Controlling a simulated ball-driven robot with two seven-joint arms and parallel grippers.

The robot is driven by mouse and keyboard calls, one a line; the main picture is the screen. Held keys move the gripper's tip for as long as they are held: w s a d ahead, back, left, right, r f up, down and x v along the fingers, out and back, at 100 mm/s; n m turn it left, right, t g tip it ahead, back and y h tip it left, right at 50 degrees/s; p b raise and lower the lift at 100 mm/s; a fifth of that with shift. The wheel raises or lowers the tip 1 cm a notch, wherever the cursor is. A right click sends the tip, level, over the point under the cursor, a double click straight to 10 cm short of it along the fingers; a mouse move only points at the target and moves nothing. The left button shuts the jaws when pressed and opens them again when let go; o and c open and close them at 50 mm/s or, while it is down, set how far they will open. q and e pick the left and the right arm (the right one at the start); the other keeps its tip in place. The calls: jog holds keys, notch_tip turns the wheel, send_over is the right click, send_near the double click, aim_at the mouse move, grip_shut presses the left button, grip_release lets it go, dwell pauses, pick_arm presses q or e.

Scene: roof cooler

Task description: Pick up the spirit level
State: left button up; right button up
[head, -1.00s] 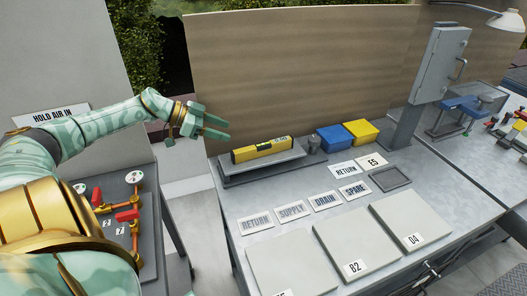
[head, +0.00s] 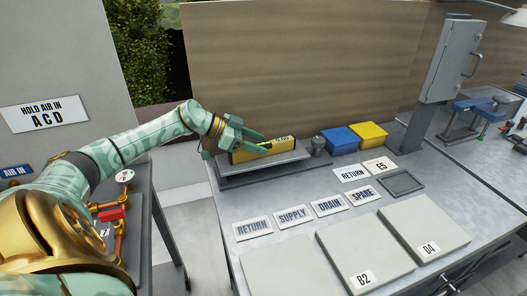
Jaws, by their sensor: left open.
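The yellow spirit level (head: 283,143) lies on a low grey stand (head: 236,179) at the back left of the grey bench, near the tan wall. My left gripper (head: 262,142) is open and empty. In the head view its fingers overlap the left and middle part of the level and hide some of it. I cannot tell whether they touch it. My right gripper is not in view.
A small grey cylinder (head: 318,146), a blue box (head: 339,140) and a yellow box (head: 368,134) stand right of the level. Label plates, including DRAIN (head: 327,205), lie in front. A grey post cabinet (head: 449,60) stands at right. The bench between stand and labels is clear.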

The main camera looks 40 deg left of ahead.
pick_arm(q)
grip_shut()
